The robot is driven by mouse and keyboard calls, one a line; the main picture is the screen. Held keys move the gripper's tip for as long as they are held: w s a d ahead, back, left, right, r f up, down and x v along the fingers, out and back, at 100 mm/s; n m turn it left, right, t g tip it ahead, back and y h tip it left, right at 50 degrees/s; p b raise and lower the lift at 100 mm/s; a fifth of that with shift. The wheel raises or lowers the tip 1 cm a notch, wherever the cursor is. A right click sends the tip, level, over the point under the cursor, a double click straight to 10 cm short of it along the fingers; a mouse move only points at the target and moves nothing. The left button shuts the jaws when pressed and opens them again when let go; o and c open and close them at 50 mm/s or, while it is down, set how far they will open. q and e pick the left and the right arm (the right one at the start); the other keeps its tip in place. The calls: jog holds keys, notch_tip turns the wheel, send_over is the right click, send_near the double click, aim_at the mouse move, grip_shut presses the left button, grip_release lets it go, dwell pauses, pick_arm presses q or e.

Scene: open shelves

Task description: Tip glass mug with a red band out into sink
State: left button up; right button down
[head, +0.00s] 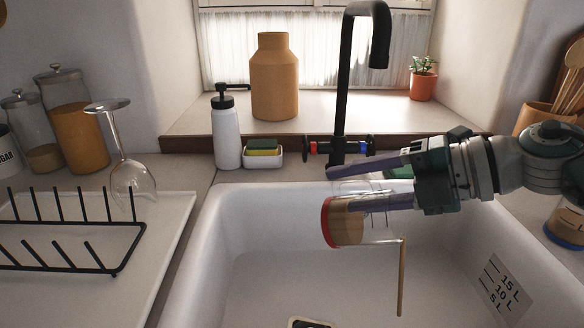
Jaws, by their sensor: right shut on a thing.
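The glass mug with a red band (328,222) is in the air over the white sink (265,255), tipped on its side. Its red-banded end faces left, and tan liquid (348,224) shows inside by that end. A thin brown strip runs right along its low side, then a narrow brown stream (402,280) drops into the sink. My right gripper (350,188) reaches in from the right and is shut on the mug, with its purple fingers either side. The lower finger hides part of the clear glass. My left gripper is not in view.
A black faucet (345,85) rises behind the mug, close to my right gripper. A soap bottle (227,135) and sponge dish (263,155) stand at the back edge. A black rack (75,235) and upturned wine glass (130,180) are left. A blue-banded glass (567,228) stands right.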

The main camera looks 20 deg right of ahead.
aim_at(375, 181)
jog(key=shift+s+d+f+t+y+b, duration=0.1)
jog(key=shift+d+t+y+b, duration=0.2)
jog(key=shift+b, duration=0.5)
jog(key=shift+s+d+r+t+y+b, duration=0.2)
jog(key=shift+r+t+y+b, duration=0.15)
jog(key=shift+b, duration=0.4)
jog(key=shift+s+d+r+t+y+b, duration=0.1)
jog(key=shift+s+t+y+b, duration=0.15)
jog(key=shift+y+b, duration=0.35)
jog(key=shift+s+d+r+t+y+b, duration=0.5)
jog(key=shift+d+t+y+b, duration=0.15)
jog(key=shift+b, duration=1.3)
jog(key=shift+s+d+r+t+y+b, duration=0.35)
jog(key=shift+s+d+t+y+b, duration=0.45)
jog(key=shift+b, duration=1.7)
jog(key=shift+w+r, duration=0.2)
jog(key=shift+a+r+p, duration=0.1)
jog(key=shift+a+p, duration=0.05)
jog(key=shift+p, duration=0.3)
jog(key=w+a+g+h+p, duration=0.1)
jog(key=p, duration=0.3)
jog(key=shift+w+a+f+g+h+p, duration=0.3)
jog(key=shift+a+f+g+h+p, duration=0.15)
jog(key=shift+p, duration=0.45)
jog(key=shift+w+f+h, duration=0.1)
jog(key=shift+f+h, duration=0.05)
jog(key=shift+h, duration=0.1)
jog(key=shift+f, duration=0.1)
